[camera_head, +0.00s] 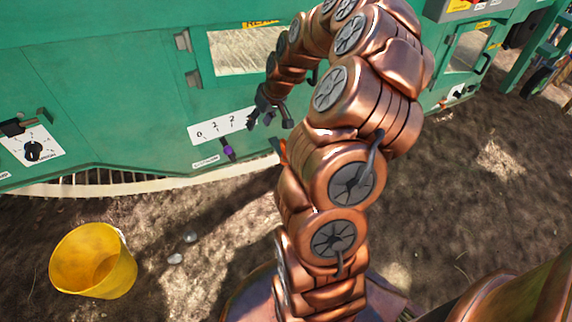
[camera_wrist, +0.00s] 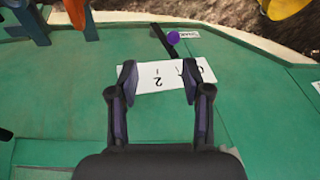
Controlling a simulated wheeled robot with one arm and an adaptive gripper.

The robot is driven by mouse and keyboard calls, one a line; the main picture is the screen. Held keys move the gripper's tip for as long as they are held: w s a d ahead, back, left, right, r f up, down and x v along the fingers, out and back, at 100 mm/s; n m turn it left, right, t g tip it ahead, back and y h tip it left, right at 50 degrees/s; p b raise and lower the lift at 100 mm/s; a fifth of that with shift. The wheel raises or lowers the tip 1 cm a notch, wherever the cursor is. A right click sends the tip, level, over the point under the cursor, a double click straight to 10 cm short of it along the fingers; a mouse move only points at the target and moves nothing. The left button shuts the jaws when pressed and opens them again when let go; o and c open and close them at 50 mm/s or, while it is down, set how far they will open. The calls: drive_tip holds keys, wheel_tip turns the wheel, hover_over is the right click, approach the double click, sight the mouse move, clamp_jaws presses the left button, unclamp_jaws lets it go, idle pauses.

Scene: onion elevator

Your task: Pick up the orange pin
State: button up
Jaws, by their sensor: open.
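A small orange piece, which looks like the orange pin (camera_head: 281,151), shows at the lower edge of the green machine, partly hidden behind my arm. In the wrist view, an orange piece (camera_wrist: 91,26) shows at the top left, cut by the frame edge; its full shape cannot be made out. My gripper (camera_head: 270,121) is open in front of the green panel, above the orange piece in the head view. In the wrist view, my gripper (camera_wrist: 159,74) has its fingers apart over the white number label (camera_wrist: 157,77), with nothing between them.
A purple-knobbed lever (camera_head: 228,150) sticks out below the number label and also shows in the wrist view (camera_wrist: 173,38). A blue part (camera_wrist: 32,20) lies left of the orange piece. A yellow bucket (camera_head: 93,262) stands on open dirt ground. A dial (camera_head: 33,150) is at far left.

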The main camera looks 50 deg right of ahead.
drive_tip(key=s+d+f+m+h+b, duration=0.15)
drive_tip(key=d+f+b, duration=0.35)
drive_tip(key=d+f, duration=0.75)
drive_tip(key=shift+m+t, duration=0.25)
drive_tip(key=shift+t, duration=0.15)
drive_tip(key=shift+s+f+b+x, duration=0.15)
drive_tip(key=shift+b+x, duration=0.2)
drive_tip(key=shift+x, duration=1)
drive_tip(key=shift+s+b+x, duration=0.2)
drive_tip(key=shift+b+x, duration=0.1)
drive_tip(key=shift+x, duration=1)
drive_tip(key=shift+s+f+b+x, duration=0.15)
drive_tip(key=shift+b+x, duration=0.2)
drive_tip(key=shift+x, duration=1)
drive_tip(key=shift+a+r, duration=0.1)
drive_tip(key=shift+a, duration=0.1)
drive_tip(key=shift+c, duration=0.5)
clamp_jaws()
